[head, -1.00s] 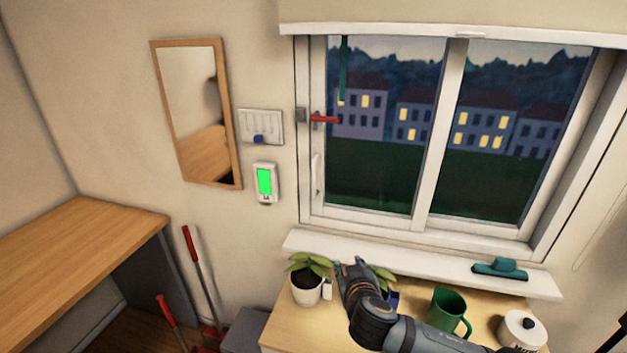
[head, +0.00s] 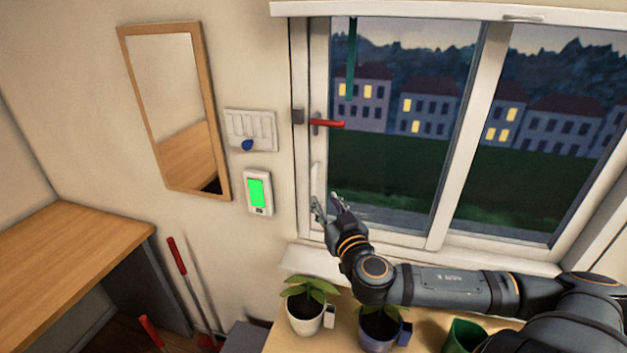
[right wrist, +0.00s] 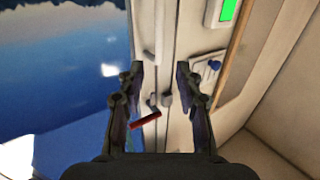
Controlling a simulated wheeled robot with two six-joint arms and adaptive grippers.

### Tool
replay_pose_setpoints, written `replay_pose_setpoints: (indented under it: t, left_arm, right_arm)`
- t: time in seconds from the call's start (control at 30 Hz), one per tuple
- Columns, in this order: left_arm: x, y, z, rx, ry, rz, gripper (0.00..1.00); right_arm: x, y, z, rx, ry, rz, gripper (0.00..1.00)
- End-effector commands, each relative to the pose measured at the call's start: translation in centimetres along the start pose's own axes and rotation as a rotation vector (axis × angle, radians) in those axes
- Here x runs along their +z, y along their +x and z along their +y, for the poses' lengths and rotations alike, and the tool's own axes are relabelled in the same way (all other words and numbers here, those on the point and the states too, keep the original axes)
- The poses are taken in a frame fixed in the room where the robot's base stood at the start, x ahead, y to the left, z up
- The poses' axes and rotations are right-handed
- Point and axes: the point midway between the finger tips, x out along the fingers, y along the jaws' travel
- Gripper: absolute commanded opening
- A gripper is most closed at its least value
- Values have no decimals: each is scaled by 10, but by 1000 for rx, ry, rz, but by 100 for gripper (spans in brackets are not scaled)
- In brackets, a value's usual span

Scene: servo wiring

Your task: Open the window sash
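The window has a left sash with a white frame (head: 320,75) that looks closed. A red lever handle (head: 328,123) on its left stile points right, roughly level. A white pull grip (head: 315,178) sits lower on the same stile. My right gripper (head: 327,207) is in front of the sash's lower left corner, below the red lever. In the right wrist view the right gripper (right wrist: 159,80) is open and empty, with the stile and the red lever (right wrist: 146,119) seen between and beyond its fingers. I cannot tell whether it touches anything. My left gripper is not in view.
Potted plants (head: 307,310) and a green mug (head: 464,338) stand on the wooden counter under the sill. A green-screened wall device (head: 258,193), a key panel (head: 250,130) and a mirror (head: 175,110) hang left of the window.

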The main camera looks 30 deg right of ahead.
Motion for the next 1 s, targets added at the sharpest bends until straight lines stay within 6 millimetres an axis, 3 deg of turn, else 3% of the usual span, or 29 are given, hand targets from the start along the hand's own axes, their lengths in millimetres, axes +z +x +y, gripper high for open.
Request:
replay_pose_setpoints:
  t: [0.1,0.2,0.3,0.5,0.57,0.73,1.0]
  left_arm:
    - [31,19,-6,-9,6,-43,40]
    - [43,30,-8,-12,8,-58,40]
    - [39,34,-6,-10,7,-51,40]
    - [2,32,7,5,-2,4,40]
    - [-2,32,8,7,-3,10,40]
    - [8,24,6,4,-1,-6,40]
    - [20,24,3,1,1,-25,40]
  right_arm:
    - [6,13,1,5,5,5,35]
    - [5,28,1,5,10,6,35]
    - [4,41,2,9,10,3,35]
    - [-1,69,2,5,10,0,35]
    - [-1,76,0,1,10,1,35]
    - [-2,95,1,1,4,0,35]
    - [0,101,0,-1,-1,0,35]
